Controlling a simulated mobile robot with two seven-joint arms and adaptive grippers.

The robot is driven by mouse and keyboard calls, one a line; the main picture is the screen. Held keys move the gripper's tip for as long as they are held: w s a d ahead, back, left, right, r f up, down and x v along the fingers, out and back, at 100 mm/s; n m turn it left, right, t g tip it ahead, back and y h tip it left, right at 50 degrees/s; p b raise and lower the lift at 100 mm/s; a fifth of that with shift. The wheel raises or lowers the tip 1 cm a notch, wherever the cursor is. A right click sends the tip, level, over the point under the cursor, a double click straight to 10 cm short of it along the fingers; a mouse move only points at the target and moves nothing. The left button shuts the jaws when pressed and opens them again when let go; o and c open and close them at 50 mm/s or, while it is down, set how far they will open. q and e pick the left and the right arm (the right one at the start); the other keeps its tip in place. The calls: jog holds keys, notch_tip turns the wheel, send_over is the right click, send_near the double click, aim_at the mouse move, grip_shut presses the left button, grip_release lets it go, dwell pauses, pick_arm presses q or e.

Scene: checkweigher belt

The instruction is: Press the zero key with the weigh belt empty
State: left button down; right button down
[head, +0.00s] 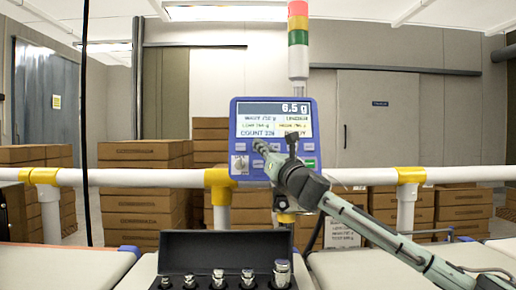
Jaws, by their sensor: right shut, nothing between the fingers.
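A row of keys lies under the screen, partly hidden by my right gripper. I cannot make out which one is the zero key. My right gripper (263,150) is shut and empty, its tips in front of the key area. I cannot tell whether they touch a key. Pale belt surfaces (362,270) run along the bottom, with nothing seen lying on the visible parts. My left gripper is out of view.
An open black case (222,247) with several metal weights stands at the front centre. White rails with yellow joints (110,178) cross behind it. A signal tower (298,40) rises behind the terminal. Stacked brown cartons (140,205) stand further back.

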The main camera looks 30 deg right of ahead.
jog(key=shift+w, duration=0.15)
dwell(0.7)
jog(key=shift+w+d+f, duration=0.1)
jog(key=shift+w+d, duration=0.05)
jog(key=shift+w, duration=0.1)
jog(key=shift+w+d+f+p, duration=0.15)
jog(key=shift+w+d+p, duration=0.05)
jog(key=shift+w+p, duration=0.2)
dwell(0.7)
jog(key=shift+s, duration=0.2)
jog(key=shift+s+a+r+p, duration=0.25)
jog(key=shift+s+a+p, duration=0.1)
jog(key=shift+s, duration=0.25)
jog(key=shift+s+a+r+p, duration=0.2)
jog(key=shift+s+a+p, duration=0.15)
jog(key=shift+s, duration=0.35)
jog(key=shift+s+a+r+p, duration=0.25)
jog(key=shift+s+a, duration=0.1)
jog(key=shift+s, duration=0.4)
jog(key=shift+s+a+r+p, duration=0.25)
jog(key=shift+s+a, duration=0.1)
jog(key=shift+s, duration=0.35)
